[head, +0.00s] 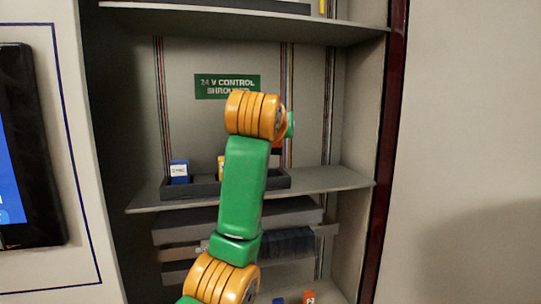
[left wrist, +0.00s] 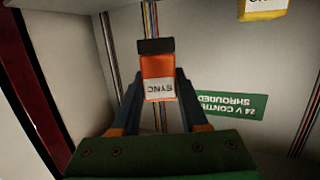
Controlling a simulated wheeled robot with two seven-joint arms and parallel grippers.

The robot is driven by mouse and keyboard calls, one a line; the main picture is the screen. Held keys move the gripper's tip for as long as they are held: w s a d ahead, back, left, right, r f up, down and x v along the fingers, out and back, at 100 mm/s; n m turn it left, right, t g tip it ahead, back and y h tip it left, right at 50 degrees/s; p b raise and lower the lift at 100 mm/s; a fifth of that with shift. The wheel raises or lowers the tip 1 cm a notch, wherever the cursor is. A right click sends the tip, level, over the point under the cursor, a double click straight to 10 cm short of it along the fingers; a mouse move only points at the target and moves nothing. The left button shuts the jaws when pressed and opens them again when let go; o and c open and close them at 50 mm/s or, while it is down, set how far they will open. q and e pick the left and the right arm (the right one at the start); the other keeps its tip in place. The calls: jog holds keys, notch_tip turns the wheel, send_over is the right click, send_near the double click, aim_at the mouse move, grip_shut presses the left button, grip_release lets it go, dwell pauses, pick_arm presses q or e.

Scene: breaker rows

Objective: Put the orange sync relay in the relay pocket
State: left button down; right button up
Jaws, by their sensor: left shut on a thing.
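The orange sync relay (left wrist: 158,72) has a white SYNC label and a dark end. In the left wrist view it is between the fingers of my left gripper (left wrist: 160,94), which is shut on it. In the head view my arm hides most of the gripper, and a small orange patch (head: 277,144) shows beside the arm, above the shelf. A dark tray (head: 205,188) on the middle shelf holds a blue relay (head: 179,172) at its left and a yellow relay (head: 221,166) further right. My arm hides part of the tray, and I cannot tell which part is the relay pocket.
The middle shelf (head: 340,180) has a bare right end. An upper shelf (head: 240,24) spans the cabinet above. A green sign (head: 212,87) and wiring are on the back wall. Below, an orange block (head: 309,297) and a blue block (head: 279,300) show at the bottom edge.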

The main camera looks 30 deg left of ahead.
pick_arm(q)
jog(key=w+a+f, duration=0.1)
jog(key=a+f, duration=0.1)
jog(key=f, duration=0.1)
jog(key=w+a+f+p, duration=0.1)
jog(key=shift+w+f, duration=0.15)
jog(key=shift+w, duration=0.15)
jog(key=shift+s+d+f+p, duration=0.15)
jog(key=shift+f+p, duration=0.1)
jog(key=shift+f, duration=0.3)
jog(key=shift+s+d+f+p, duration=0.15)
jog(key=shift+f+p, duration=0.05)
jog(key=shift+f, duration=0.3)
jog(key=shift+s+d+f, duration=0.15)
jog(key=shift+s+f, duration=0.1)
jog(key=shift+w, duration=0.1)
jog(key=shift+c, duration=2.4)
grip_release()
jog(key=shift+w+f, duration=0.1)
jog(key=shift+w, duration=0.05)
jog(key=shift+o, duration=0.2)
jog(key=shift+w+a+f, duration=0.1)
jog(key=shift+w+a, duration=0.15)
jog(key=shift+a, duration=0.05)
jog(key=b+v, duration=0.9)
jog(key=v, duration=0.3)
jog(key=shift+s, duration=0.15)
